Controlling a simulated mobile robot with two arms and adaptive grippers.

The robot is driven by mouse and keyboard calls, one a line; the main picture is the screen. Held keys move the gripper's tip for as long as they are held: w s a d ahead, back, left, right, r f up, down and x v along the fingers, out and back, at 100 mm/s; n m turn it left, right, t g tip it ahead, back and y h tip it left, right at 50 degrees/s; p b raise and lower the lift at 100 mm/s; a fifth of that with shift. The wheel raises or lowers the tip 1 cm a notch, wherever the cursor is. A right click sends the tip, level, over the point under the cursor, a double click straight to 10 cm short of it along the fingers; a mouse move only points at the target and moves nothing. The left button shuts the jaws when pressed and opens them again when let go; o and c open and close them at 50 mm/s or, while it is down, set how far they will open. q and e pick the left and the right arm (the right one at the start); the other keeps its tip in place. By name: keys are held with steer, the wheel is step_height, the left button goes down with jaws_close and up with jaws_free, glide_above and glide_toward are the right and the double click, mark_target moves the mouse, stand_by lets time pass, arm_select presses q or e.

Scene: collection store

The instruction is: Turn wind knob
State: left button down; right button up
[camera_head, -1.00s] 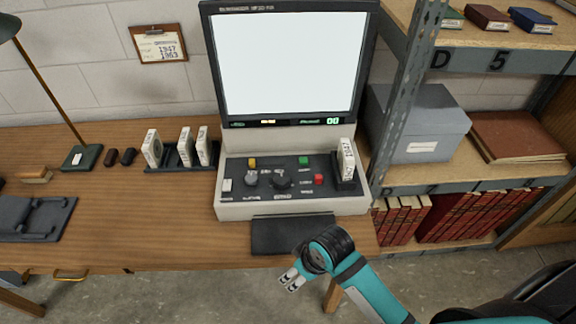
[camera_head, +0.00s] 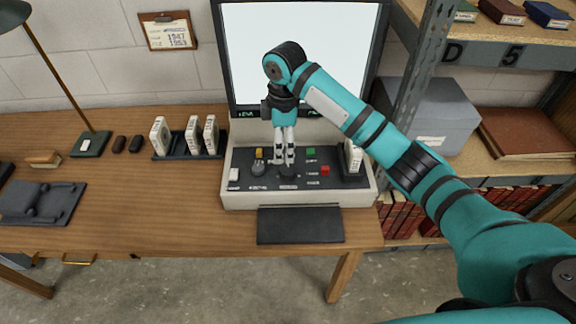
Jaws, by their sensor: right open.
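The microfilm-style reader has a dark control panel (camera_head: 240,157) on its pale base. A dark round knob (camera_head: 288,173) sits near the middle of the panel, and a greyer knob (camera_head: 258,169) is to its left. The small labels are too blurred to tell which is the wind knob. My right gripper (camera_head: 285,161) points down over the dark knob, open, with its fingertips close to it. I cannot tell whether they touch it, and they partly cover it. My left gripper is not in view.
My right arm crosses in front of the screen (camera_head: 240,50) and the metal shelf (camera_head: 412,75).

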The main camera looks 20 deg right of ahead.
glide_toward(289, 169)
steer(key=shift+n, duration=0.3)
steer(key=f+p, duration=0.1)
steer(key=f, duration=0.5)
steer(key=f+p, duration=0.1)
steer(key=f, duration=0.2)
steer(key=shift+w+a+f+p, duration=0.15)
steer(key=shift+w+a+p, duration=0.05)
steer(key=shift+a+p, duration=0.1)
steer(key=shift+d, duration=0.1)
steer(key=c, duration=1.2)
steer(key=shift+o, duration=0.2)
